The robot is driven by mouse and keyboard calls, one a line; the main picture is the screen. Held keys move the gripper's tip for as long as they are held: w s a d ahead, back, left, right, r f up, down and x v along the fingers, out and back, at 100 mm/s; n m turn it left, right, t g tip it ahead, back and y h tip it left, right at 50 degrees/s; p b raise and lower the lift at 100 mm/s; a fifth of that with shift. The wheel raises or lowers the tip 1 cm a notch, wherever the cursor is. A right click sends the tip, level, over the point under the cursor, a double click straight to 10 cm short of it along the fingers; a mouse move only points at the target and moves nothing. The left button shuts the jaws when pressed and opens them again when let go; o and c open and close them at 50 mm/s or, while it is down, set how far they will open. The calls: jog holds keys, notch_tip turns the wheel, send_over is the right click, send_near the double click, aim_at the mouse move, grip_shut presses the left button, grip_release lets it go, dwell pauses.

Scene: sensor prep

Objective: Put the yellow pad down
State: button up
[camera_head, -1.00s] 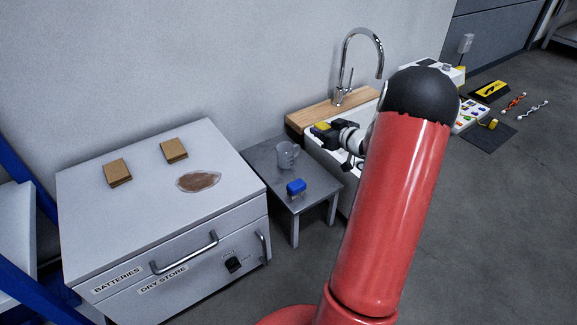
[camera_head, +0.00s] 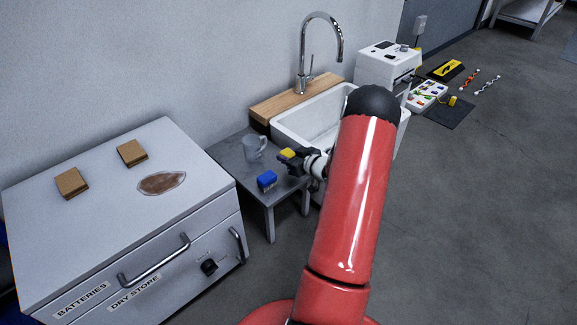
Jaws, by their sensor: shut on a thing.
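The yellow pad (camera_head: 287,153) is a small yellow block held at the tip of my gripper (camera_head: 290,157). My gripper is shut on it, pointing left, by the right edge of the small grey table (camera_head: 228,153). The pad appears above the table's right part; its exact height over the top is hard to tell. My red arm hides part of the sink and floor behind it.

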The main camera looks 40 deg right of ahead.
jog(key=shift+f+b, duration=0.35)
jog(key=shift+f, duration=1.55)
jog(key=shift+f, duration=0.15)
jog(key=o, duration=1.1)
jog(key=shift+c, duration=0.2)
